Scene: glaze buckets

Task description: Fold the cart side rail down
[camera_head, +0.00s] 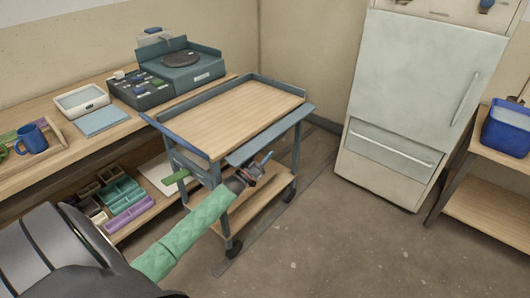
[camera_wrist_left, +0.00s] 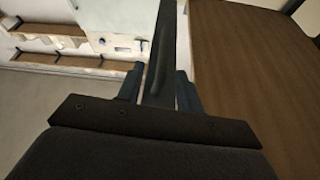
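The cart (camera_head: 235,112) has a wooden top and blue-grey metal edges. Its side rail (camera_head: 270,135) runs along the near right side as a flat blue-grey panel, leaning outward from the top. My left gripper (camera_head: 262,166) is at the outer side of this rail, just below its edge in the head view. In the left wrist view, the rail (camera_wrist_left: 165,45) passes edge-on between my left gripper's two fingers (camera_wrist_left: 160,88), with narrow gaps beside it. The fingers look open around it; contact is not clear. My right gripper is not in view.
A workbench (camera_head: 50,160) with a blue mug (camera_head: 32,139) and a turntable device (camera_head: 181,60) stands left of the cart. A pale cabinet (camera_head: 420,85) stands behind right. A blue bucket (camera_head: 506,130) sits on a side table. The floor right of the cart is clear.

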